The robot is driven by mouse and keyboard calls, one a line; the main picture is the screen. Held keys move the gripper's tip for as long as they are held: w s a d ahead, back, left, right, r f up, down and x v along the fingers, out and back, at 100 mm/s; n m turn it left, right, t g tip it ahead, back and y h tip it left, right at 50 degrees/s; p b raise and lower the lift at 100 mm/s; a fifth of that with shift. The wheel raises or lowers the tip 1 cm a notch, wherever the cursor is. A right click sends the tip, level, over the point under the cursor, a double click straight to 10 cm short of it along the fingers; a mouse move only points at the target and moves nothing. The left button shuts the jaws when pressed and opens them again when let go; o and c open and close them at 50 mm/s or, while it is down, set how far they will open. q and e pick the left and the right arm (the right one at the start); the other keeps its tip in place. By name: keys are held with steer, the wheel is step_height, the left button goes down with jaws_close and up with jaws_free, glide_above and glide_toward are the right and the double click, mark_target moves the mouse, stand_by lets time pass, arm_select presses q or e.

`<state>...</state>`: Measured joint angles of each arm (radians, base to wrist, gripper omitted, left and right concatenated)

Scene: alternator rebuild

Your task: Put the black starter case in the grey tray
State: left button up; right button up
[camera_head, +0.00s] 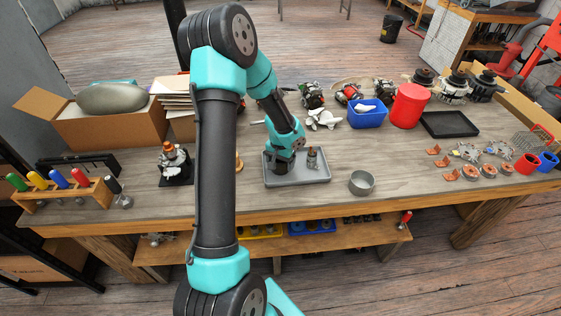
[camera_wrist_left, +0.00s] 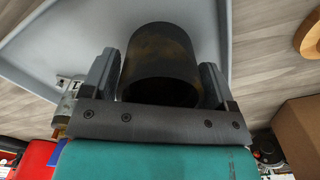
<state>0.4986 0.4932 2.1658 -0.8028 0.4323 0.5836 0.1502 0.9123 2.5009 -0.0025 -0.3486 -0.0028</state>
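The grey tray (camera_head: 308,179) lies on the middle of the workbench; its pale floor and rim also show in the left wrist view (camera_wrist_left: 30,62). My left gripper (camera_head: 282,153) is over the tray's left part, pointing down. In the left wrist view, my left gripper (camera_wrist_left: 163,85) has a finger on each side of the black starter case (camera_wrist_left: 160,60), a dark, open-ended cylinder, and looks shut on it. The case is over or in the tray; whether it touches the tray floor I cannot tell. My right gripper is not in view.
A small metal part with a copper-coloured top (camera_head: 312,158) stands in the tray's right part. A round metal bowl (camera_head: 361,183) is right of the tray. A blue bin (camera_head: 367,117), red container (camera_head: 408,106) and black tray (camera_head: 449,124) stand further right.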

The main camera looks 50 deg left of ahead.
arm_select(q)
steer(key=shift+o, duration=1.3)
step_height(320, 180, up, 12)
steer(key=shift+r, duration=0.15)
steer(key=shift+d, duration=0.1)
